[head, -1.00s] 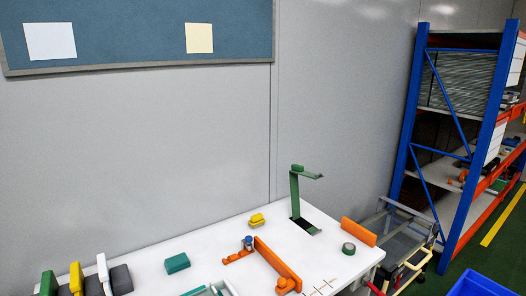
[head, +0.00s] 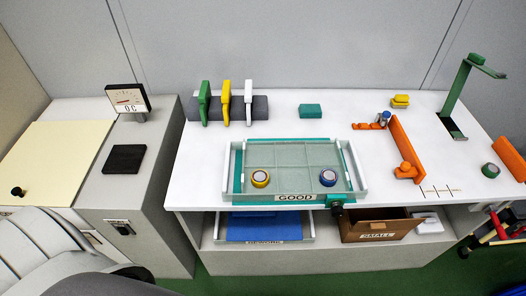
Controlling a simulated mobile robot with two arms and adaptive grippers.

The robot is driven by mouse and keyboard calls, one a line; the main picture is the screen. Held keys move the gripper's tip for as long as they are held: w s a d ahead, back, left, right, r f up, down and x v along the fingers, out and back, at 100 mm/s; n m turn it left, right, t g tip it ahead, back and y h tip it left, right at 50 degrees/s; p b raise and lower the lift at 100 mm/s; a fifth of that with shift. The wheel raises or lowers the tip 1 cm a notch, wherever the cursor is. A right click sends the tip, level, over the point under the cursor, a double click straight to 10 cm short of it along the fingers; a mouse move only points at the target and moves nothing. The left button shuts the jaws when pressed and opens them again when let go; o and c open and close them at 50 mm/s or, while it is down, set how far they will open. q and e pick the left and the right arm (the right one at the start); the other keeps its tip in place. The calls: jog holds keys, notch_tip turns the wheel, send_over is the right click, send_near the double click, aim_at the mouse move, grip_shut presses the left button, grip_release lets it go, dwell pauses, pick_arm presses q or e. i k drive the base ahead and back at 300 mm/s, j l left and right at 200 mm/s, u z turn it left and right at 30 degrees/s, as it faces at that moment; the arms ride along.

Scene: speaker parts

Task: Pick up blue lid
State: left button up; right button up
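A round blue part with a pale centre (head: 328,177), possibly the blue lid, sits in the right half of the clear tray marked GOOD (head: 360,178). A similar yellow round part (head: 260,178) sits in the tray's left half. A small blue-topped piece (head: 384,115) stands by the orange fixture; I cannot tell whether it is a lid. Neither of my grippers is in view.
The white table (head: 210,160) also holds colored handles in a grey rack (head: 260,107), a teal block (head: 310,111), an orange fixture (head: 402,148) and a green stand (head: 457,88). Below are a blue-bottomed tray (head: 262,227) and a brown box (head: 380,225).

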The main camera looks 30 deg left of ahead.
aim_at(247, 225)
jog(key=u, duration=0.8)
